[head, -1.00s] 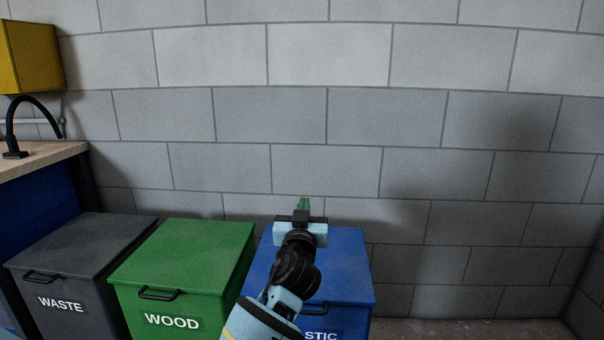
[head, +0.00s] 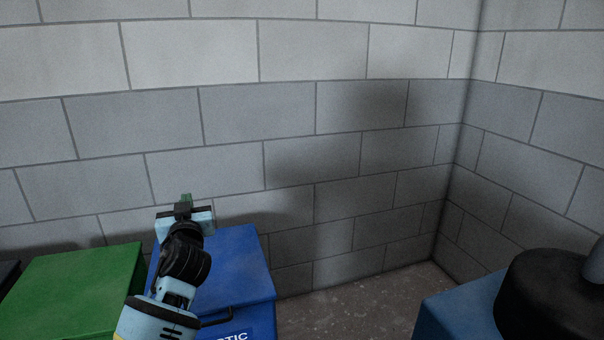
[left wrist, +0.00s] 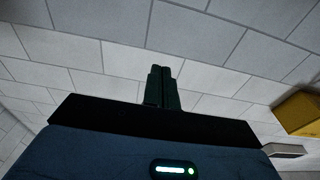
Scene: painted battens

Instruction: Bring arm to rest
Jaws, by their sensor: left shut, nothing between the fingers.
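My left gripper (head: 186,199) shows in the head view, held out over the blue bin (head: 240,262), with its fingers pointing toward the wall. In the left wrist view its two dark green fingers (left wrist: 163,86) are together with nothing between them. My left arm hides part of the blue bin's lid and label. My right gripper is in neither view.
A green bin (head: 75,285) stands left of the blue bin. A grey block wall (head: 300,100) runs behind and meets another wall at the right. A blue box with a black round top (head: 545,290) is at the lower right. Bare floor (head: 360,305) lies between.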

